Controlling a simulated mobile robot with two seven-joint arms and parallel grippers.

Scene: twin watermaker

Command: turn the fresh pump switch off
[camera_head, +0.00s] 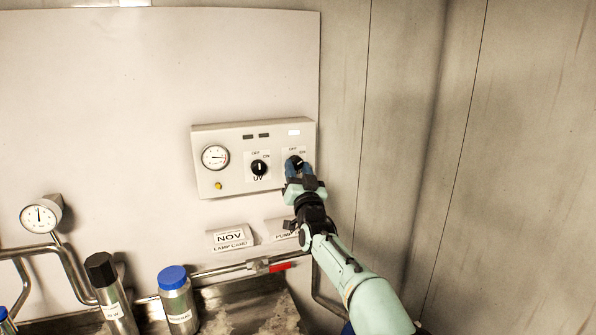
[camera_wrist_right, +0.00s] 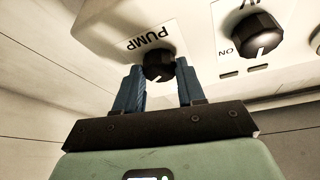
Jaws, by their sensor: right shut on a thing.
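The pump switch is a black rotary knob (camera_head: 295,162) at the right end of the control box (camera_head: 239,187) on the wall panel, with OFF and ON marks around it. In the right wrist view the knob (camera_wrist_right: 158,64) sits by an upside-down PUMP label, with a white pointer line on it. My right gripper (camera_head: 299,172) has its blue fingers on either side of the knob and is shut on it. The same gripper (camera_wrist_right: 162,84) fills the lower part of the wrist view. The fingers partly hide the knob. My left gripper is not in view.
Below are label plates (camera_head: 230,237), a red-handled valve (camera_head: 280,267), a blue-capped bottle (camera_head: 177,297) and a black-capped bottle (camera_head: 112,297). The right wall is bare.

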